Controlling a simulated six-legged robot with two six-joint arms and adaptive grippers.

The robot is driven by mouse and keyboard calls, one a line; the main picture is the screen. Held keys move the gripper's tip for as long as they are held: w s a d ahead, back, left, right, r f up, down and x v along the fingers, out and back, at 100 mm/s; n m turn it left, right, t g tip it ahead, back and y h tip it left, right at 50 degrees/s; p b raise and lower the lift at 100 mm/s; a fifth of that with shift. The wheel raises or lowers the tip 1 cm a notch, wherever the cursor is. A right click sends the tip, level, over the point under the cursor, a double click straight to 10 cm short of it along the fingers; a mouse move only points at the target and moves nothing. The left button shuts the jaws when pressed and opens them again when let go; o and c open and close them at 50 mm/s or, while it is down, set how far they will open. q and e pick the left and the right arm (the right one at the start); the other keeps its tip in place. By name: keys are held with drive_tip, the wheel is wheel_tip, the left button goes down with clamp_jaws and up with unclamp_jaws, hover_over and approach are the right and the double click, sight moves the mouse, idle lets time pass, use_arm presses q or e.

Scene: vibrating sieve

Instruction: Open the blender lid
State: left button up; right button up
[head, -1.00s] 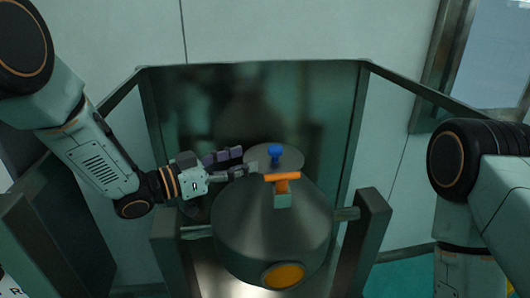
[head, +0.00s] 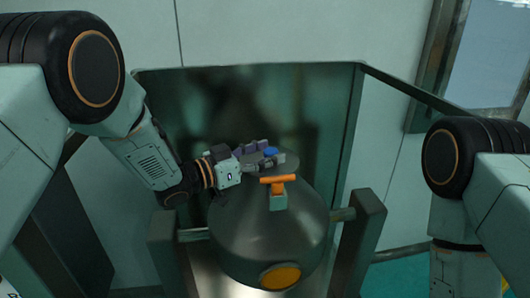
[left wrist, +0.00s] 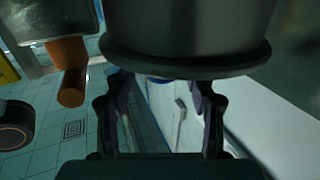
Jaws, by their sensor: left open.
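The blender (head: 265,240) is a dark grey rounded vessel hung in a frame. An orange handle (head: 278,179) on a green block stands at the lid's front edge. Contact cannot be told. My right gripper is out of view.
Posts (head: 360,235) of the frame flank the vessel. A dark panelled enclosure (head: 300,100) stands close behind it, with a rail at right. An orange-yellow round port (head: 281,276) is low on the vessel's front. My right arm stays at the far right.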

use_arm(q)
drive_tip(key=shift+w, duration=0.1)
drive_tip(key=shift+c, duration=0.4)
drive_tip(key=shift+w+f, duration=0.1)
drive_tip(key=c, duration=0.3)
clamp_jaws()
